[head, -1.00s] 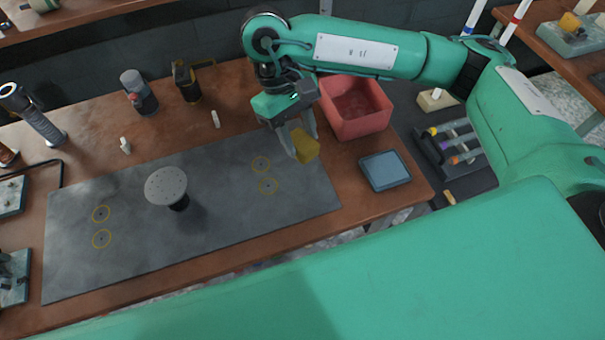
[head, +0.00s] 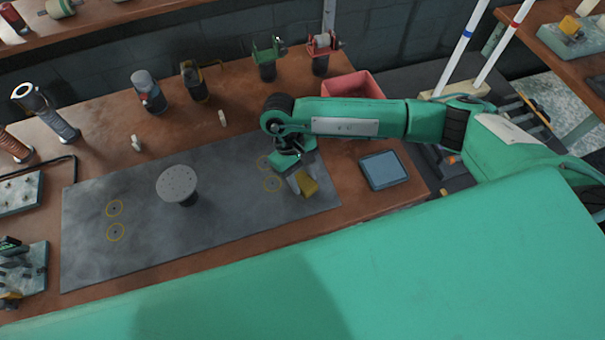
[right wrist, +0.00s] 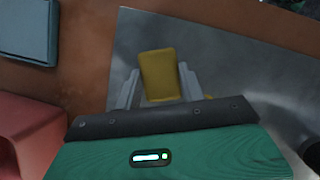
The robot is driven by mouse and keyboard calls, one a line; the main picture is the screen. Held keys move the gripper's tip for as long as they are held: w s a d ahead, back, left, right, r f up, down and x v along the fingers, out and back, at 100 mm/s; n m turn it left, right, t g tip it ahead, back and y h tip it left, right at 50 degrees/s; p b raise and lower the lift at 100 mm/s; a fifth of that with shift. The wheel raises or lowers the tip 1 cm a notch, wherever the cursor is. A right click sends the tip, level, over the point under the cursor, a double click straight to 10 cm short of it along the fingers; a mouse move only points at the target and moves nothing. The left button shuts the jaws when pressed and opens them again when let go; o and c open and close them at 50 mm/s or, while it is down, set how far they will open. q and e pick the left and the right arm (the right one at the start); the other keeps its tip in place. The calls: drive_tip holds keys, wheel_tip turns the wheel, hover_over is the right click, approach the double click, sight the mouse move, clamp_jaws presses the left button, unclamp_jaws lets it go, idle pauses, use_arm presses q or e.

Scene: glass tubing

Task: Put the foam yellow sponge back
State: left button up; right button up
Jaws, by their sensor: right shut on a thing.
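The yellow foam sponge (head: 308,187) is in my right gripper (head: 302,183), over the right end of the grey mat (head: 235,225). In the right wrist view the sponge (right wrist: 159,75) sits between the two grey fingers (right wrist: 158,88), with the mat below it. I cannot tell whether the sponge touches the mat. The blue-grey tray (head: 384,169) lies on the table just right of the mat, empty. It also shows in the right wrist view (right wrist: 28,30). My left gripper is not in view.
A red bin (head: 352,86) stands behind my right arm, partly hidden. A round perforated stand (head: 177,184) is on the mat's middle. Bottles (head: 148,92) and two clamp-like tools (head: 268,58) stand along the back. The mat between the stand and my gripper is clear.

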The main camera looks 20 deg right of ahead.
drive_tip(key=shift+f, duration=0.2)
drive_tip(key=shift+f+b, duration=0.15)
drive_tip(key=shift+b, duration=0.25)
drive_tip(key=o, duration=0.9)
drive_tip(key=shift+o, duration=0.2)
drive_tip(key=shift+w+r, duration=0.1)
drive_tip(key=shift+r, duration=0.25)
drive_tip(key=b+v, duration=0.4)
drive_tip(key=v, duration=0.7)
drive_tip(key=shift+a+r, duration=0.15)
drive_tip(key=shift+r, duration=0.2)
drive_tip(key=shift+f, duration=0.1)
